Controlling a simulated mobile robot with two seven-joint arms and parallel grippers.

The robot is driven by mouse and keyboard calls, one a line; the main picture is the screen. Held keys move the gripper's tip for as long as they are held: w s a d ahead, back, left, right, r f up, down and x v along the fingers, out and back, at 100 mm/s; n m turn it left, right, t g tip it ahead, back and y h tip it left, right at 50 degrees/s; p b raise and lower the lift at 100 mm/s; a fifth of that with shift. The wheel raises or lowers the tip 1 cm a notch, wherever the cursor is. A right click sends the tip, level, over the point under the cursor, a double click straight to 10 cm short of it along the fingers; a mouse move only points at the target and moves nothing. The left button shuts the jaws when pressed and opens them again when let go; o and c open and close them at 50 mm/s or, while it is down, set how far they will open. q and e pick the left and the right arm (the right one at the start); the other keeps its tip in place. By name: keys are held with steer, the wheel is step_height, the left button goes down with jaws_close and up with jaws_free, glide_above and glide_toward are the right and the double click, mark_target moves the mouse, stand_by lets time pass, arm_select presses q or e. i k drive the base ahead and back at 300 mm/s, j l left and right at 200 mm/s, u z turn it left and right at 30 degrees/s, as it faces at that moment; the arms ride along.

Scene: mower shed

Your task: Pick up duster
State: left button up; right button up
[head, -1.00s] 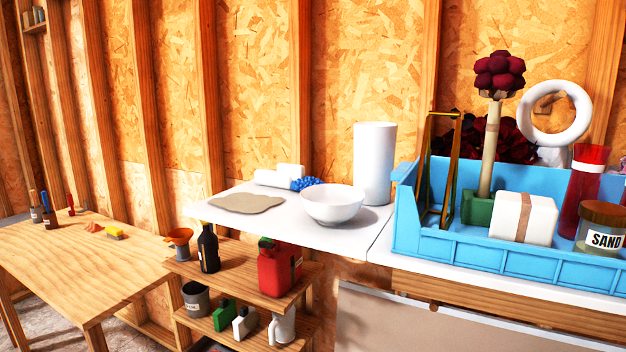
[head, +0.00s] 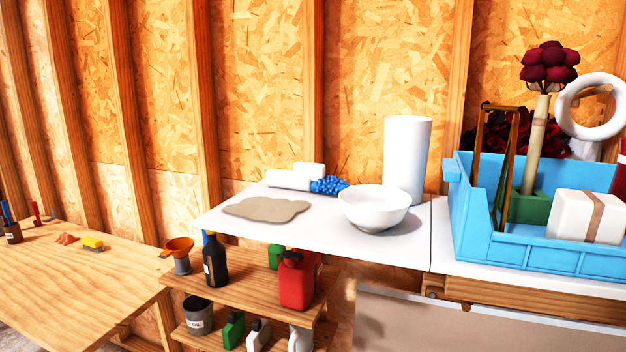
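No item is plainly a duster. A blue knobbly thing (head: 328,185) lies at the back of the white tabletop (head: 300,222), against white rolled shapes (head: 290,178). It may be a duster head. A dark red bobbled head (head: 549,66) on a pale stick (head: 535,140) stands upright in a green block (head: 528,207) inside the blue bin (head: 520,258); I cannot tell what it is. Neither of my grippers shows in the head view.
A white bowl (head: 375,208), a white cylinder (head: 407,160) and a flat tan cloth-like piece (head: 266,209) share the white tabletop. Below is a wooden shelf (head: 240,284) with bottles and a red can (head: 296,282). A wooden table (head: 70,285) stands at left, mostly clear.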

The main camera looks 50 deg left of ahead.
mark_target(306, 177)
steer(key=k+j, duration=0.15)
steer(key=j, duration=0.2)
steer(key=k+j+z, duration=0.1)
steer(key=j, duration=0.25)
steer(key=k+j, duration=0.15)
steer(key=j, duration=0.2)
steer(key=k+j, duration=0.15)
steer(key=j, duration=0.2)
steer(key=k+j+z, duration=0.1)
steer(key=j, duration=0.25)
steer(key=k, duration=0.05)
